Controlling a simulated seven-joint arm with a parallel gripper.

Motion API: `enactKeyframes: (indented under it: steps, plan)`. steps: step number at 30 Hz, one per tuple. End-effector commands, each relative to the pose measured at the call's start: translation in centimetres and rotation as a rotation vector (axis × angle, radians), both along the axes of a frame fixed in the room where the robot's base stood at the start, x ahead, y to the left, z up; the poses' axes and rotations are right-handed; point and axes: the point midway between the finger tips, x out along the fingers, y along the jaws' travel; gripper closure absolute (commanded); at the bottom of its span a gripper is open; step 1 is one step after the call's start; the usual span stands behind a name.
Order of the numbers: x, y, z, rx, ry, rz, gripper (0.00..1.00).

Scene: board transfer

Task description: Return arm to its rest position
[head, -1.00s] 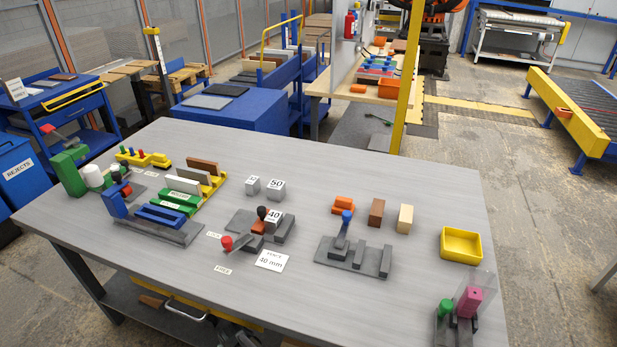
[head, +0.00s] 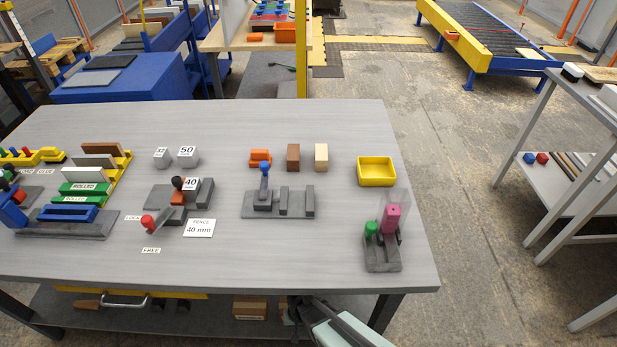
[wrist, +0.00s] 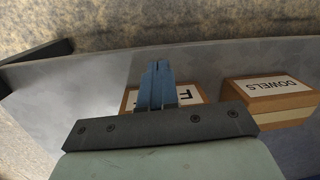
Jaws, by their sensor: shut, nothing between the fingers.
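My gripper (wrist: 157,88) has blue fingers, which lie together with nothing between them in the wrist view. Below it in that view is a grey shelf with a box labelled DOWELS (wrist: 268,98) to the right. A second labelled box (wrist: 190,95) is partly hidden behind the fingers. In the head view, the pale end of my arm enters at the bottom, with the dark gripper (head: 298,305) by the table's front edge, close to the right front leg. The fingertips are hard to make out there. The tabletop (head: 330,245) is apart from my arm's visible part.
A dark fixture with a pink block (head: 391,217) stands at the table's right front corner. A yellow tray (head: 376,172) is behind it. Clamping fixtures (head: 280,203) and coloured racks (head: 90,188) stand to the left. The floor right of the table is clear up to another bench (head: 570,165).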

Motion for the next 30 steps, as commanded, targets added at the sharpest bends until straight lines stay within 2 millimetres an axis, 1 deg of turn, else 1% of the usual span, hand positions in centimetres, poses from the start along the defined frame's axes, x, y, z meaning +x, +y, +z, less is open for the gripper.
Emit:
enactKeyframes:
  steps: [1,6,11,15,18,21,25,30]
  plan:
    - [-0.9,-2.1,0.6,-0.014,0.025,-0.015,1.0]
    - [-3.5,-7.7,2.3,-0.057,0.115,-0.034,1.0]
    - [-6.5,-12.4,4.3,-0.088,0.209,-0.047,1.0]
    - [-9.5,-16.0,6.2,-0.105,0.294,-0.062,1.0]
    - [-11.7,-18.1,7.6,-0.111,0.354,-0.072,1.0]
    - [-13.6,-19.7,8.8,-0.113,0.405,-0.079,1.0]
    - [-15.2,-21.0,9.9,-0.111,0.452,-0.086,1.0]
    - [-16.2,-21.7,10.5,-0.111,0.48,-0.089,1.0]
